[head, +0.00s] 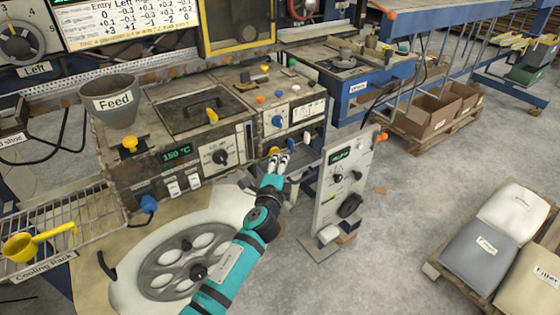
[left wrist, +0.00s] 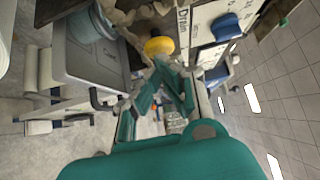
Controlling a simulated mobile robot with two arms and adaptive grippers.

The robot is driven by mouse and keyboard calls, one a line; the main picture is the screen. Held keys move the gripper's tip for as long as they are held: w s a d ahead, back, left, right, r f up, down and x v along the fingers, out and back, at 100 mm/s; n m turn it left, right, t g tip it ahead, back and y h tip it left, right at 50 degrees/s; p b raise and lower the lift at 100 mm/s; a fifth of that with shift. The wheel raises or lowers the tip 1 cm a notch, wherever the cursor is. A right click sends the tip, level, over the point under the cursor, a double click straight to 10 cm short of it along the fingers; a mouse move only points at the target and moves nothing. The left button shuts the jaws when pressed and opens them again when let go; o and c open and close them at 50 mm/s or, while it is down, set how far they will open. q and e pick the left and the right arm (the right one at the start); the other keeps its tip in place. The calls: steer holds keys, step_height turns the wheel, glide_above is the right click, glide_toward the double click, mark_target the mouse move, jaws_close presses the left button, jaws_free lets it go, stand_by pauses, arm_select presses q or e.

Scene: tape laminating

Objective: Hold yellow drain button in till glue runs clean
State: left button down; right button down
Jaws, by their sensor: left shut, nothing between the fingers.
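The round yellow drain button (left wrist: 159,46) sits beside a "Drain" label (left wrist: 183,20) in the left wrist view. In the head view the yellow button (head: 273,151) shows low on the machine's right front, partly covered by my gripper. My left gripper (head: 283,158) is shut and empty, with its fingertips at the button. In the left wrist view the fingertips of my left gripper (left wrist: 163,66) are right by the button's edge; I cannot tell whether they press it in. No glue stream is clearly visible. My right gripper is out of view.
The machine carries a grey Feed hopper (head: 108,102) and a display reading 150 °C (head: 177,153). A standing control panel (head: 342,185) is just right of my arm. A cooling rack (head: 80,225) with a yellow ladle (head: 25,246) stands left. Filler sacks (head: 480,252) lie right; floor between is open.

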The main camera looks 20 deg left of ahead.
arm_select(q)
steer(key=shift+w, duration=0.1)
steer(key=shift+w+a, duration=0.45)
steer(key=shift+a, duration=0.25)
stand_by(0.9)
steer(key=shift+a, duration=0.1)
stand_by(1.3)
stand_by(1.6)
